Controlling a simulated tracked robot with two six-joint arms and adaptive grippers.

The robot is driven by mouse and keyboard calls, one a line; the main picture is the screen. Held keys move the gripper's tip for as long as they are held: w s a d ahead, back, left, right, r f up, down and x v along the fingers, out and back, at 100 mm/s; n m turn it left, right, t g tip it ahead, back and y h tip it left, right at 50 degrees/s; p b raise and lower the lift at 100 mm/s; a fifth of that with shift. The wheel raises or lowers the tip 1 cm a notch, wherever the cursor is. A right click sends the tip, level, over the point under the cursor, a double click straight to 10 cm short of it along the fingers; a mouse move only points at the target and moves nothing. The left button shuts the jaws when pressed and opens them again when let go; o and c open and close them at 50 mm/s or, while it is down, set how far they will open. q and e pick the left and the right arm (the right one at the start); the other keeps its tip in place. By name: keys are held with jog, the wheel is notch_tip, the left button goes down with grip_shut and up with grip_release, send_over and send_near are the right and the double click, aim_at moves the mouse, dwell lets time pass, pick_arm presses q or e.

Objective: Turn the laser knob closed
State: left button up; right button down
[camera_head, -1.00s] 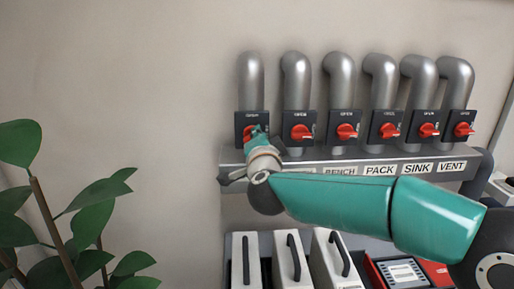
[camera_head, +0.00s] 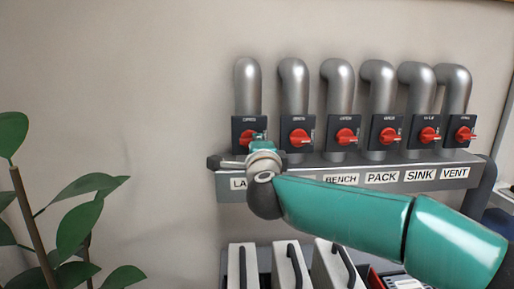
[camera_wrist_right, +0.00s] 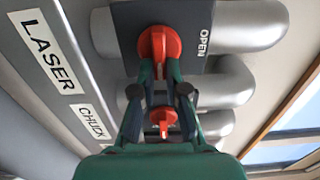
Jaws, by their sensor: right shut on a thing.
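The laser knob is a red knob (camera_head: 248,135) on a dark plate under the leftmost grey pipe, partly hidden behind my right gripper (camera_head: 258,147) in the head view. In the right wrist view the red knob (camera_wrist_right: 157,43) sits on its plate beside the word OPEN (camera_wrist_right: 204,41), and the LASER label (camera_wrist_right: 47,51) is to the left. My right gripper (camera_wrist_right: 159,72) is shut on this knob, with a teal finger on each side. My left gripper is in neither view.
Several similar red knobs, such as the neighbouring one (camera_head: 298,137), stand in a row to the right above a labelled grey rail (camera_head: 415,174). White panels with dark handles (camera_head: 243,268) are below. A leafy plant (camera_head: 84,225) stands at the left. The wall between is bare.

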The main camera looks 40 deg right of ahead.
jog(key=shift+f, duration=0.3)
jog(key=c, duration=1.2)
grip_release()
jog(key=shift+r, duration=0.15)
jog(key=shift+s, duration=0.1)
jog(key=v, duration=1.1)
jog(key=shift+s+a, duration=0.2)
jog(key=shift+s, duration=0.15)
